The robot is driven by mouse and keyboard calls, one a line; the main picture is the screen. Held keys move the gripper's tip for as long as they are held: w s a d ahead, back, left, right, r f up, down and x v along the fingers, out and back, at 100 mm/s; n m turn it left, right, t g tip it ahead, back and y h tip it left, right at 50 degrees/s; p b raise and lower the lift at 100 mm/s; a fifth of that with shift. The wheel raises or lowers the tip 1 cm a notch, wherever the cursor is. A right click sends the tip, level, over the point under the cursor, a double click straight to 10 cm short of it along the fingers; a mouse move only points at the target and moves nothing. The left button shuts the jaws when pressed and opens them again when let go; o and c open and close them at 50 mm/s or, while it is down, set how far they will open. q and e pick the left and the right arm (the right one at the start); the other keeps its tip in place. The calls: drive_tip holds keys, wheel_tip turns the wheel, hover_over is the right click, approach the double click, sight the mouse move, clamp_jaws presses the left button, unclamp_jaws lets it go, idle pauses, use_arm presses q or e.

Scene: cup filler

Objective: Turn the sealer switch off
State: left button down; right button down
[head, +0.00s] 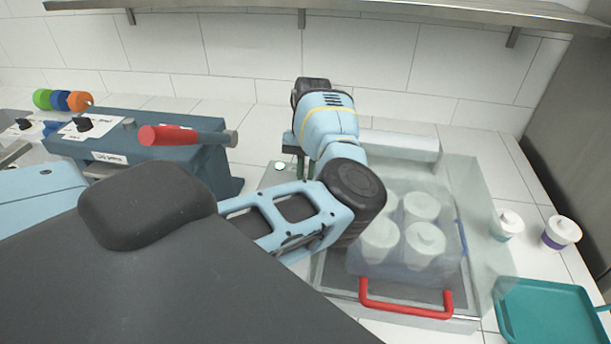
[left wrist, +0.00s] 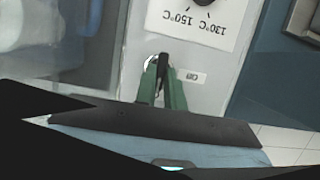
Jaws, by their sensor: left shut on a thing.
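The sealer (head: 470,180) is a pale machine with a clear cover and a red handle (head: 405,308) at the front. My left gripper (head: 302,166) is at its left side, pointing down, with its green fingers partly hidden by my arm. In the left wrist view, my left gripper (left wrist: 162,78) is shut on the small sealer switch, next to a tiny printed label (left wrist: 190,77). The switch's silver collar (left wrist: 150,62) shows by the fingertips; its lever is mostly hidden between them, so its position cannot be told. My right gripper is not in view.
White lidded cups (head: 425,240) sit under the clear cover. Two small cups (head: 561,232) and a teal tray (head: 552,312) are to the right. A blue-grey machine (head: 130,150) with a red-handled lever (head: 185,137) stands left. A temperature dial (left wrist: 203,2) is near the switch.

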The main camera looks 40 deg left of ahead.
use_arm(q)
drive_tip(key=shift+n, duration=0.3)
drive_tip(key=n, duration=0.1)
drive_tip(key=n+t+h, duration=0.1)
drive_tip(key=n, duration=0.1)
drive_tip(key=shift+s+a+n, duration=0.15)
drive_tip(key=shift+n, duration=0.15)
drive_tip(key=n, duration=0.2)
drive_tip(key=n+t+h, duration=0.1)
drive_tip(key=n, duration=0.1)
drive_tip(key=shift+s+a+n+t, duration=0.1)
drive_tip(key=shift+s+n+t, duration=0.1)
drive_tip(key=shift+n+t, duration=0.1)
drive_tip(key=n, duration=0.2)
drive_tip(key=n+t, duration=0.1)
drive_tip(key=n, duration=0.1)
drive_tip(key=shift+s+n+t, duration=0.2)
drive_tip(key=shift+n+t, duration=0.1)
drive_tip(key=shift+s+n+t, duration=0.15)
drive_tip(key=shift+n+t, duration=0.75)
drive_tip(key=shift+n, duration=1.3)
drive_tip(key=c, duration=1.5)
unclamp_jaws()
